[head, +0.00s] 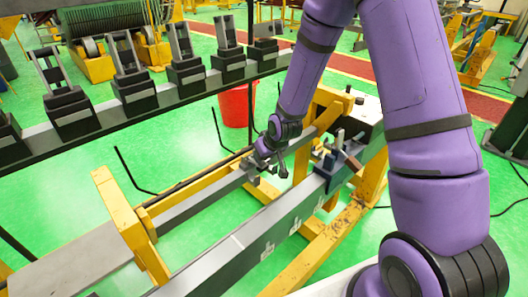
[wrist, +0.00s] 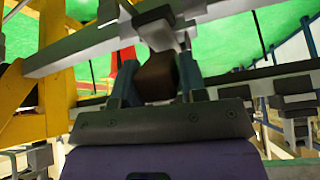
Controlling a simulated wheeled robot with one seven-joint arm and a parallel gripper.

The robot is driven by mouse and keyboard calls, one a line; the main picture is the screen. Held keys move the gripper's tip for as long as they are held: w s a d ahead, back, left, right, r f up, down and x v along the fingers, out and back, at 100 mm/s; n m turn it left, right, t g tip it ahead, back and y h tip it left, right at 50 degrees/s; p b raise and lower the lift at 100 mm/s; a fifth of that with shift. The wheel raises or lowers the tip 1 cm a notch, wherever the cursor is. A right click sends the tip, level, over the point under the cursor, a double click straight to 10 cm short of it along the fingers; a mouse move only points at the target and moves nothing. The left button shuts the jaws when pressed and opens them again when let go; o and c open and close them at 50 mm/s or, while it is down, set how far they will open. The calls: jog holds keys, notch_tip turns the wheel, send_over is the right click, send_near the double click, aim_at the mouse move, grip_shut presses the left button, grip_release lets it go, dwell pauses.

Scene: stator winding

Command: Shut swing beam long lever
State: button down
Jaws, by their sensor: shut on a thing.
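My gripper (head: 268,164) reaches down over the yellow frame in the head view, beside a long grey beam (head: 195,206). In the wrist view my gripper (wrist: 158,66) has its two fingers on either side of a dark brown block (wrist: 158,78), which looks like the lever's handle. It is shut on this block. A light grey beam (wrist: 85,52) crosses the wrist view just beyond the fingers, with a grey bracket (wrist: 160,33) above the block. In the head view the handle is hidden by my gripper, and how the lever joins the beam cannot be told.
A yellow frame (head: 118,205) carries the beam. A thicker grey rail (head: 235,240) with a dark blue clamp (head: 327,170) runs close in front. A red bucket (head: 236,104) stands behind. A dark rack (head: 160,98) with several upright holders spans the upper left. Green floor is open beyond.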

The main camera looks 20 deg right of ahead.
jog(key=shift+s+d+f, duration=0.25)
jog(key=shift+d+f, duration=0.05)
jog(key=shift+f, duration=0.05)
dwell(0.3)
jog(key=c, duration=0.8)
grip_release()
jog(key=shift+w, duration=0.1)
jog(key=shift+o, duration=0.2)
jog(key=shift+r, duration=0.1)
jog(key=shift+s+r, duration=0.2)
jog(key=shift+r, duration=0.25)
jog(key=v, duration=0.9)
jog(key=shift+s+r, duration=0.2)
jog(key=shift+r, duration=0.05)
